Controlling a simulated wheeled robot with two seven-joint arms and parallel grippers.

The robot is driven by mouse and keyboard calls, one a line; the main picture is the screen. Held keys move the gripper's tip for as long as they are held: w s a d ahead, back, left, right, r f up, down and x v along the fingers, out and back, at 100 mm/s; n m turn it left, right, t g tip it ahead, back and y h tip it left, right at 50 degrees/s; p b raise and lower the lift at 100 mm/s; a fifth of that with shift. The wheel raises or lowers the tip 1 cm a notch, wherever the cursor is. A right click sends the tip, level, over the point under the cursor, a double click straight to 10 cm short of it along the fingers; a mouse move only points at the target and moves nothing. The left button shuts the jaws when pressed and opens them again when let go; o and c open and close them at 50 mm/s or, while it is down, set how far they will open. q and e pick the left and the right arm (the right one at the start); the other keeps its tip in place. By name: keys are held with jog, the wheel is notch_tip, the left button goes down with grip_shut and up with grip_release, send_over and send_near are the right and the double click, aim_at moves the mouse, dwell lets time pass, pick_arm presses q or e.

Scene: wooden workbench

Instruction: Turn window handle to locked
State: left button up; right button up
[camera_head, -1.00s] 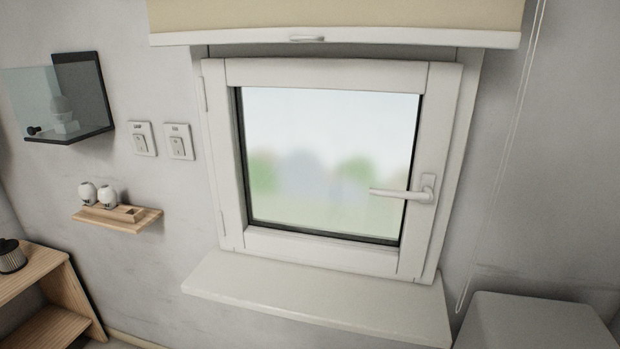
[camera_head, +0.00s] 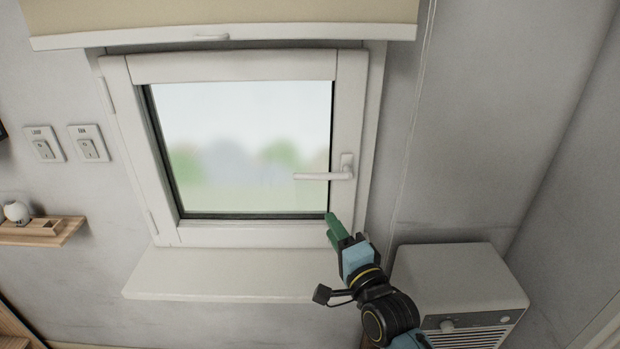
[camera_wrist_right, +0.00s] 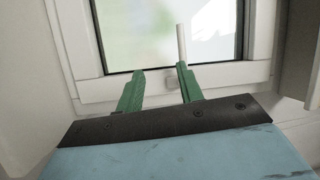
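The white window handle (camera_head: 322,176) sits on the right side of the window frame (camera_head: 350,110), its lever horizontal and pointing left. In the right wrist view the handle (camera_wrist_right: 182,42) shows as a pale bar just beyond one fingertip, its base partly behind that finger. My right gripper (camera_head: 334,222) has green fingers and is below the handle, in front of the lower right frame corner. In the right wrist view its fingers (camera_wrist_right: 160,68) are apart with nothing held between them. Contact with the handle cannot be seen. My left gripper is out of view.
A pale sill (camera_head: 220,275) juts out below the window. A grey box-shaped unit (camera_head: 455,275) with a knob stands at the lower right, beside my right arm. A blind (camera_head: 220,20) hangs above, with a cord at its right. Two switches (camera_head: 88,143) are on the left wall.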

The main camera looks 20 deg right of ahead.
aim_at(310, 176)
jog(key=shift+m+t, duration=0.4)
jog(key=r+x, duration=0.1)
jog(key=x, duration=0.3)
jog(key=r+x, duration=0.1)
jog(key=x, duration=0.4)
jog(key=r+p+x, duration=0.1)
jog(key=x, duration=0.3)
jog(key=shift+r, duration=0.2)
grip_shut()
